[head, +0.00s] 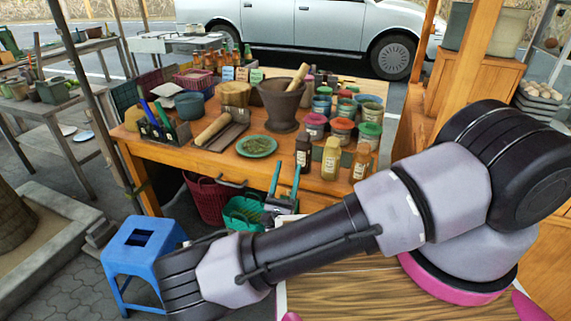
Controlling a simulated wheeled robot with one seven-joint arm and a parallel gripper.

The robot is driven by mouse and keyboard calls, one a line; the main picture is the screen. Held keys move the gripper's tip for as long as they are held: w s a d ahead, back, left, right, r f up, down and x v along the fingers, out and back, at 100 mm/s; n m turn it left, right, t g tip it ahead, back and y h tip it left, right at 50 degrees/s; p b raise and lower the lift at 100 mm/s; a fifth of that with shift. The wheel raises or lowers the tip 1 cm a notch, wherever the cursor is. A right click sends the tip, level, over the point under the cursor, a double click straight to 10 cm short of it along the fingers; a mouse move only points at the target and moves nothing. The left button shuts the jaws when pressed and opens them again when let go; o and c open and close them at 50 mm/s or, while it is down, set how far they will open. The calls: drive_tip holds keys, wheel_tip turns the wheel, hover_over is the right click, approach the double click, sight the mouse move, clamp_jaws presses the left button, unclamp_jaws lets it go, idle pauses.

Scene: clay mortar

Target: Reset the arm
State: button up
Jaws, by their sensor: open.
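My gripper (285,180) is open and empty, its two thin fingers pointing up in front of the wooden table's front edge. My arm (310,240) stretches across the lower right, bent at the blue stool's side. The clay mortar (281,108) stands upright on the table (185,158), behind and apart from my gripper. A pestle (299,76) leans in it, with its lower end hidden inside. A green plate (256,146) with green leaves lies in front of the mortar.
Bottles (331,158) and lidded jars (342,130) crowd the table's right side. A wooden roller (212,129) lies left of the plate. A blue stool (140,246) stands at lower left. Red (206,199) and green (240,213) baskets sit below the table. A wooden post (472,62) rises at right.

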drive_tip(key=s+d+r+m+g+h, duration=0.1)
drive_tip(key=d+r+m+g, duration=0.6)
drive_tip(key=m+g, duration=0.55)
drive_tip(key=s+d+r+m+g+h, duration=0.1)
drive_tip(key=d+r+m+g, duration=0.8)
drive_tip(key=g, duration=0.7)
drive_tip(key=s+d+r+m+t+y, duration=0.1)
drive_tip(key=s+r+m+t+y, duration=0.2)
drive_tip(key=r, duration=0.5)
drive_tip(key=s+d+r+m+t+y, duration=0.2)
drive_tip(key=r+m+y, duration=0.4)
drive_tip(key=r, duration=0.3)
drive_tip(key=s+d+r+m+t+y, duration=0.2)
drive_tip(key=s+r+m+t+y, duration=0.2)
drive_tip(key=r, duration=0.5)
drive_tip(key=shift+s+r+m+t+y, duration=0.25)
drive_tip(key=shift+m+t+y, duration=0.3)
drive_tip(key=shift+m+y, duration=0.15)
